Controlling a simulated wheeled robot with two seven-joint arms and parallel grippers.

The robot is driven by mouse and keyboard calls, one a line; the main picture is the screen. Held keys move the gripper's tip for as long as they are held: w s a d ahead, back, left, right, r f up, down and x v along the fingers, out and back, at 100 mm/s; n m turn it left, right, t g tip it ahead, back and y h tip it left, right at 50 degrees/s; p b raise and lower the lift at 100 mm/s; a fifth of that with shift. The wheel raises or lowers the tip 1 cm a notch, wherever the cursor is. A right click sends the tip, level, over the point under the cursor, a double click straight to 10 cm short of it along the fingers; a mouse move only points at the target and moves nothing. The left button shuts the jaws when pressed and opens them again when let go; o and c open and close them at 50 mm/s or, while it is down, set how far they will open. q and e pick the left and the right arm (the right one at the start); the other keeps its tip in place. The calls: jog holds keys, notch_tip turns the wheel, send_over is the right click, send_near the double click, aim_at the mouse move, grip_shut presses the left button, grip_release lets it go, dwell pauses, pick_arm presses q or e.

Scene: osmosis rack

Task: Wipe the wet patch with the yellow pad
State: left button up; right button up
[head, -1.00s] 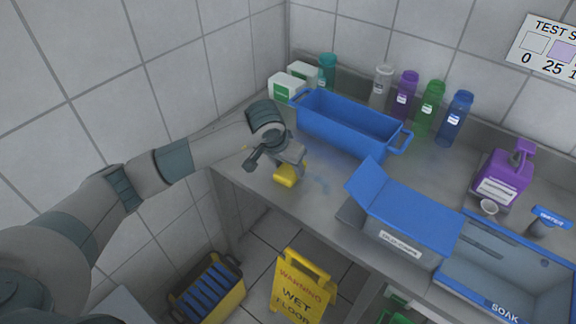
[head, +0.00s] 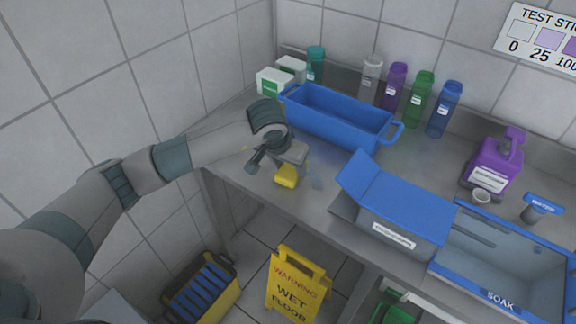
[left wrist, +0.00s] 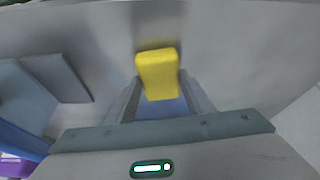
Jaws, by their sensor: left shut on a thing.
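The yellow pad (head: 286,177) is held by my left gripper (head: 279,163) at the front left of the steel counter. The left wrist view also shows the yellow pad (left wrist: 158,74) between the two fingers, which are shut on it. The pad is low over the counter; whether it presses on the surface is hard to tell. The wet patch (head: 314,181) is a faint bluish smear just right of the pad. A bluish area (left wrist: 162,108) also shows between the fingers; I cannot tell whether it is wet. My right gripper is not in view.
A blue bin (head: 340,118) stands behind the pad, with several bottles along the wall. A box with a raised blue lid (head: 405,205) stands right of the patch, then a soak basin (head: 500,299). The counter's front edge is close. A yellow wet-floor sign (head: 297,283) stands below.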

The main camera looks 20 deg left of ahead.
pick_arm(q)
jog(key=shift+s+d+f+b, duration=0.1)
jog(key=shift+s+d+b, duration=0.1)
jog(key=shift+d+b, duration=0.25)
jog(key=shift+s+d+f+b, duration=0.15)
jog(key=shift+d+b, duration=0.1)
jog(key=shift+d, duration=0.4)
jog(key=shift+s+d, duration=0.35)
jog(key=shift+d, duration=0.25)
jog(key=shift+b, duration=0.3)
